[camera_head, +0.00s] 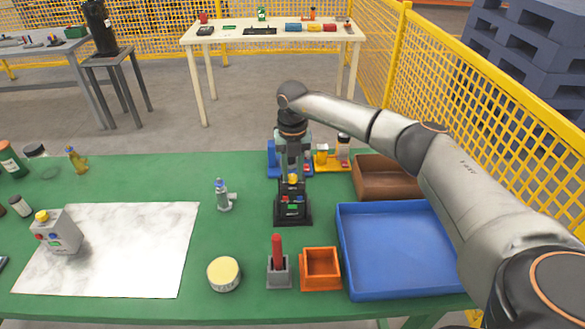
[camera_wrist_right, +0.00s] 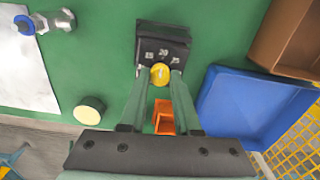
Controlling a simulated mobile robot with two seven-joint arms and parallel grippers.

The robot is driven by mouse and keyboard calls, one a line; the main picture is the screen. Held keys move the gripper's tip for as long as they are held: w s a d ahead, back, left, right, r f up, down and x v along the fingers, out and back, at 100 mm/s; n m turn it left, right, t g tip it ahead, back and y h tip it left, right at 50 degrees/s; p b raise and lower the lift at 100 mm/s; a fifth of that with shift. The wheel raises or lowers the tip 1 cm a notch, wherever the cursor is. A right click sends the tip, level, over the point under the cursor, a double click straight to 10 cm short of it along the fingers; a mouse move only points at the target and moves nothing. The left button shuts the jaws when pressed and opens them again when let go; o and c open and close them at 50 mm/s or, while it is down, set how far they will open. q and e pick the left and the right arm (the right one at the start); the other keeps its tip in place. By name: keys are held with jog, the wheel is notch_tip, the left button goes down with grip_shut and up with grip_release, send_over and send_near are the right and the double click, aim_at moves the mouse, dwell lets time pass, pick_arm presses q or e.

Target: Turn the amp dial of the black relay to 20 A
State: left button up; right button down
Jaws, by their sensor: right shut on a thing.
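The black relay (camera_head: 292,208) stands upright on the green table, right of the middle. Its top face in the right wrist view (camera_wrist_right: 163,42) bears the marks 15, 20 and 25. The yellow amp dial (camera_wrist_right: 160,74) sits below the 20 mark; it also shows at the relay's top in the head view (camera_head: 292,179). My right gripper (camera_wrist_right: 160,72) points down from above and is shut on the dial, one finger on each side. I cannot tell which mark the dial points at. My left gripper is not in view.
A blue tray (camera_head: 346,255), an orange box (camera_head: 320,283) and a red-handled piece in a grey block (camera_head: 278,272) are near the relay. A brown box (camera_head: 385,182) is right. A valve-like part (camera_head: 223,196) and a yellow-topped tin (camera_head: 224,273) are left. Green table between is clear.

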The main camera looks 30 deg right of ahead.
aim_at(292, 176)
jog(key=shift+m, duration=0.4)
jog(key=c, duration=0.6)
grip_release()
jog(key=shift+r, duration=0.1)
notch_tip(292, 176, up, 12)
jog(key=b, duration=0.1)
jog(key=shift+r, duration=0.2)
dwell(0.3)
